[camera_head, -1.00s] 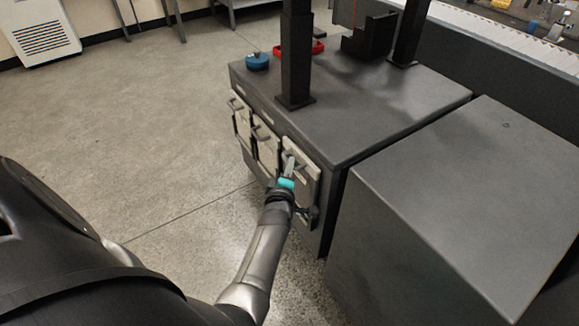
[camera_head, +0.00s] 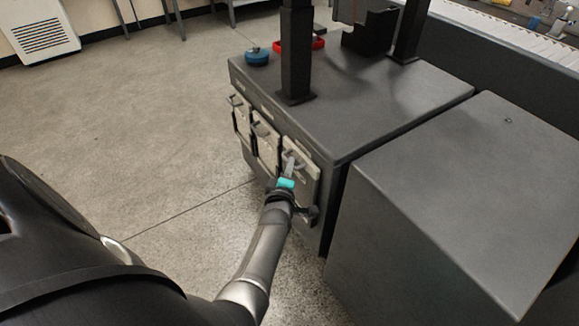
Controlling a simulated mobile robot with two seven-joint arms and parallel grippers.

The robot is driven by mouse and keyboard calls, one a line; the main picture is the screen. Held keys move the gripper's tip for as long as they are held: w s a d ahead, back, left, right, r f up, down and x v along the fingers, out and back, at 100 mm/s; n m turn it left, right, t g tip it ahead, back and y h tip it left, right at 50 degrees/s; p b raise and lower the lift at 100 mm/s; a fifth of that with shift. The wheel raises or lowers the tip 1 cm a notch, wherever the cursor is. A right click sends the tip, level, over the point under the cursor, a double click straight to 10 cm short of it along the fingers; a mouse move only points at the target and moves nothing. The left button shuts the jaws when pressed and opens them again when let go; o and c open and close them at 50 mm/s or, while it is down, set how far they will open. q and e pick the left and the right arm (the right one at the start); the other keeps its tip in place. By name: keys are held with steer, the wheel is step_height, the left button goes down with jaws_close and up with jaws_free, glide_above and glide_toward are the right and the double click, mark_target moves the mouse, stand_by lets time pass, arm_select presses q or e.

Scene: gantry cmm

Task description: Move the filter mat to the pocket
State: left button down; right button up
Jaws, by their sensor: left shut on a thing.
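Three pale panels with grey handles are set in a row on the side of the dark machine base: a left panel (camera_head: 239,119), a middle panel (camera_head: 264,149) and a right panel (camera_head: 305,184). My left gripper (camera_head: 290,164) is at the right panel, shut on its grey handle. The gripper hides part of the handle and panel. I cannot tell for sure which thing is the filter mat, and no separate mat shows. I cannot make out which opening is the pocket. My right gripper is not in view.
A blue round object (camera_head: 257,57) and a red tray (camera_head: 299,45) are on top of the machine base (camera_head: 375,110). Dark columns (camera_head: 296,60) rise from it. A large dark box (camera_head: 465,190) stands close by on the right. The floor at left is clear.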

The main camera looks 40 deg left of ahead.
arm_select(q)
step_height(320, 180, down, 2)
steer(key=shift+f+b, duration=0.25)
steer(key=shift+b, duration=0.8)
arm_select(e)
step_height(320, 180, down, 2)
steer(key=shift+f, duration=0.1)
arm_select(q)
steer(key=c, duration=0.8)
jaws_free()
